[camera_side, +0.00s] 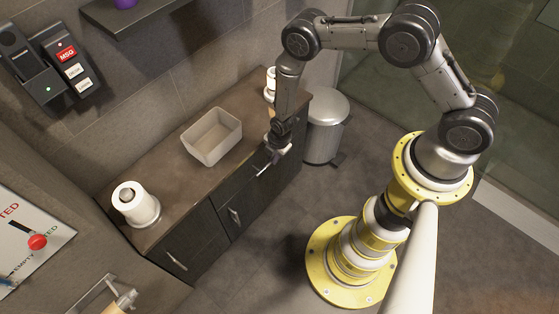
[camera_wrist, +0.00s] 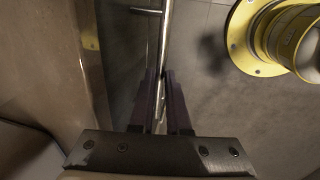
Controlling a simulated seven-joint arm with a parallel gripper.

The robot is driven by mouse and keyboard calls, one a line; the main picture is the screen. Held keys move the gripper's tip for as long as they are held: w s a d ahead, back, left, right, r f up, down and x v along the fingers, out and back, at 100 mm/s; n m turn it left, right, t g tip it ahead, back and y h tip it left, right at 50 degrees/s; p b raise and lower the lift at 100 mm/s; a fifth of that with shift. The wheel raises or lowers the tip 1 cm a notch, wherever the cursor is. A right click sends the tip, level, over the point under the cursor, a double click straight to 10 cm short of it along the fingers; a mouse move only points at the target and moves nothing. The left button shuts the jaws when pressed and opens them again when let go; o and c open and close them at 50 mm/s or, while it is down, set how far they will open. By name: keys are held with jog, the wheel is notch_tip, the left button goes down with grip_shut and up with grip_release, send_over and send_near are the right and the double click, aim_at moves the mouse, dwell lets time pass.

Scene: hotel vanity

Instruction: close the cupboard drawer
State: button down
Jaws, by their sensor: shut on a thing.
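The dark cupboard (camera_side: 220,212) stands under a brown countertop. Its drawer (camera_side: 240,182) is in the upper front near the right end, with a slim metal bar handle (camera_side: 264,170). My gripper (camera_side: 274,152) is at this handle, beside the countertop edge, pointing down. In the wrist view, my two dark fingers (camera_wrist: 162,100) are shut on the handle (camera_wrist: 165,42), which runs up the picture from between them. The fingers hide part of the bar. How far the drawer stands out is hard to tell, as my gripper covers much of its right part.
An open beige bin (camera_side: 212,137) and a white roll (camera_side: 135,204) stand on the countertop (camera_side: 170,168). Another white roll (camera_side: 270,85) is behind my arm. A metal pedal bin (camera_side: 326,127) stands right of the cupboard. Door handles (camera_side: 234,216) stick out; the floor in front is clear.

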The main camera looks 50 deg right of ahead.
jog(key=shift+w, duration=0.4)
jog(key=c, duration=0.9)
grip_release()
jog(key=shift+s, duration=0.1)
jog(key=shift+r, duration=0.1)
jog(key=s+r, duration=0.1)
jog(key=r, duration=0.3)
jog(key=s+r, duration=0.1)
jog(key=r, duration=0.8)
jog(key=shift+s+r, duration=0.25)
jog(key=shift+s, duration=0.15)
jog(key=shift+w+d, duration=0.1)
